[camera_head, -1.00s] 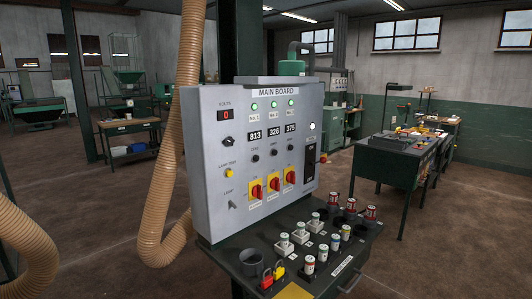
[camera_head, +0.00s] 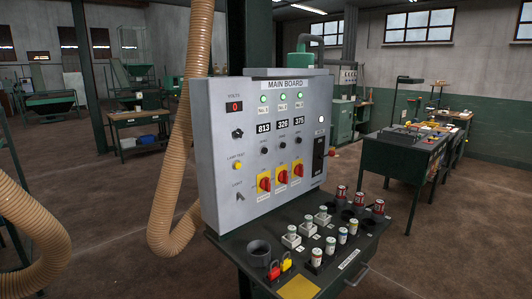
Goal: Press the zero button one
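The grey main board (camera_head: 285,84) stands upright at the middle of the view. Three small black knobs or buttons, a left one (camera_head: 264,151), a middle one (camera_head: 283,146) and a right one (camera_head: 299,139), sit below number displays reading about 813, 326 and 375. Their labels are too small to read, so I cannot tell which is zero button one. Three green lamps (camera_head: 282,97) are lit above the displays. Three red rotary switches on yellow plates (camera_head: 281,177) sit lower down. My gripper is not in view.
A dark shelf in front of the board holds several labelled cylinders (camera_head: 330,246), red and yellow padlocks (camera_head: 280,267) and a round black cup (camera_head: 258,253). A thick tan hose (camera_head: 176,205) hangs close to the board's left. A dark workbench (camera_head: 405,158) stands at right; floor between is open.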

